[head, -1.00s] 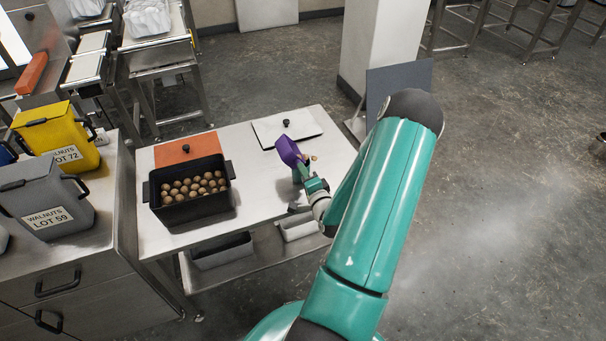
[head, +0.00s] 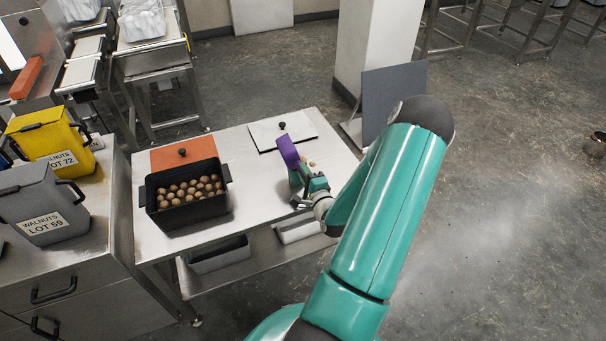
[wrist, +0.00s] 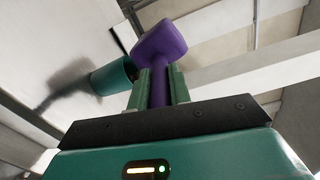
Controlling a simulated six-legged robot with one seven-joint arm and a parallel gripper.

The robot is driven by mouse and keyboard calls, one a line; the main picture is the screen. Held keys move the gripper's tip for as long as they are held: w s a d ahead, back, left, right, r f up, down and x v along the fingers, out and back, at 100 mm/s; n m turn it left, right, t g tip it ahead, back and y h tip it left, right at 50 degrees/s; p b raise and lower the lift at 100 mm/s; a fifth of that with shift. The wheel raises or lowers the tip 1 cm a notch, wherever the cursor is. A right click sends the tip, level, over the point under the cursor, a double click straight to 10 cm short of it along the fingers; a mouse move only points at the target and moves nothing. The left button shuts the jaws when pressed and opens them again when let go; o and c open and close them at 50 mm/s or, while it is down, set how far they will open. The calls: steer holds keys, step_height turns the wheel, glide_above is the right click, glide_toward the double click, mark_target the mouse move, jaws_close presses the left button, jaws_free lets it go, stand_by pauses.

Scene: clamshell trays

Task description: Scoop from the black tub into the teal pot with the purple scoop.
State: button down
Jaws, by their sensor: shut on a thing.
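The black tub (head: 187,210) holds several walnuts (head: 186,190) and stands on the left of the steel table. My gripper (wrist: 159,88) is shut on the handle of the purple scoop (head: 287,153); the wrist view shows the scoop head (wrist: 160,38) beyond the fingers. The scoop is tilted, at the right part of the table. The teal pot (wrist: 110,76) shows beside the scoop in the wrist view; in the head view it is largely hidden by my gripper.
Grey bins sit on the lower shelf (head: 220,257). Yellow (head: 55,140) and grey (head: 38,205) walnut containers stand on the left counter. Table between tub and scoop is clear.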

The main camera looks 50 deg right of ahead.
steer(key=shift+s+d+r+m, duration=0.15)
steer(key=shift+d+m, duration=0.15)
steer(key=shift+m, duration=0.5)
steer(key=shift+s+d+m, duration=0.2)
steer(key=shift+d+m, duration=0.1)
steer(key=shift+m, duration=0.8)
steer(key=shift+m, duration=0.3)
steer(key=n, duration=0.3)
steer(key=r+n, duration=0.1)
steer(key=n, duration=0.6)
steer(key=shift+r, duration=0.25)
steer(key=n, duration=0.4)
steer(key=shift+r+g, duration=0.3)
steer(key=shift+r, duration=0.05)
steer(key=n, duration=0.3)
steer(key=n+h, duration=0.1)
steer(key=shift+d+r+n, duration=0.1)
steer(key=shift+r+n, duration=0.25)
steer(key=shift+n, duration=0.05)
